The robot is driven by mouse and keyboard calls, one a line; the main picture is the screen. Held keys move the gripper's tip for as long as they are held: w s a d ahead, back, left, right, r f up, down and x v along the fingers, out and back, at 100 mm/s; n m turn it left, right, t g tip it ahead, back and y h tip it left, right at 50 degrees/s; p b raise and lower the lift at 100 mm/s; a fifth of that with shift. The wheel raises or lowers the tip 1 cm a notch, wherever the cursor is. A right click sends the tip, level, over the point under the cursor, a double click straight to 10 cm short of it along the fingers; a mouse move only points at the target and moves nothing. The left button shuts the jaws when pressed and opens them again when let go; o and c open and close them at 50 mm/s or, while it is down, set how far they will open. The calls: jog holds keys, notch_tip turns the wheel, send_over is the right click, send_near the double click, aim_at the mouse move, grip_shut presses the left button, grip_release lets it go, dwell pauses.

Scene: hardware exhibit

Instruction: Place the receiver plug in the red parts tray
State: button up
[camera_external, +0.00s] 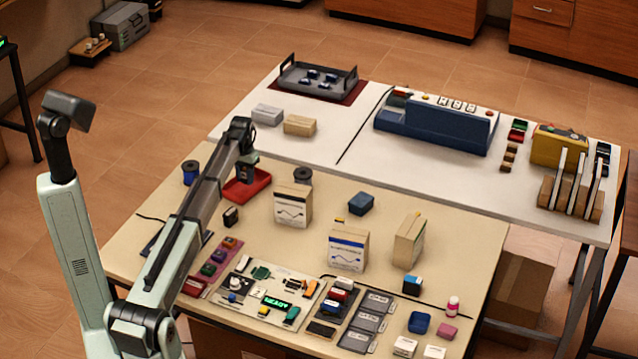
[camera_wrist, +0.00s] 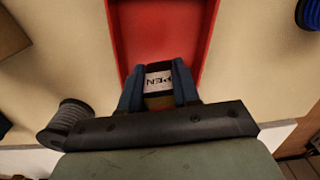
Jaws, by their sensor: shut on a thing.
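The red parts tray (camera_external: 262,188) lies on the near beige table, under my gripper. In the wrist view its red floor and side walls (camera_wrist: 160,30) fill the upper middle. My gripper (camera_wrist: 158,85) is shut on a small dark block with a white label reading "PEN", which I take to be the receiver plug (camera_wrist: 158,79). The plug is between the two blue fingers and over the near part of the tray. In the external view my gripper (camera_external: 246,172) points down at the tray and mostly hides the plug. I cannot tell whether the plug touches the tray floor.
A dark spool (camera_external: 303,175) stands right of the tray and a blue spool (camera_external: 190,172) left of it. A white-labelled box (camera_external: 293,206) stands close in front on the right. A small dark block (camera_external: 231,216) lies just in front of the tray.

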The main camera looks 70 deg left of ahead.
aim_at(246, 170)
jog(key=shift+f, duration=0.9)
jog(key=shift+f, duration=0.1)
jog(key=o, duration=1)
notch_tip(246, 170, up, 12)
jog(key=shift+r, duration=0.15)
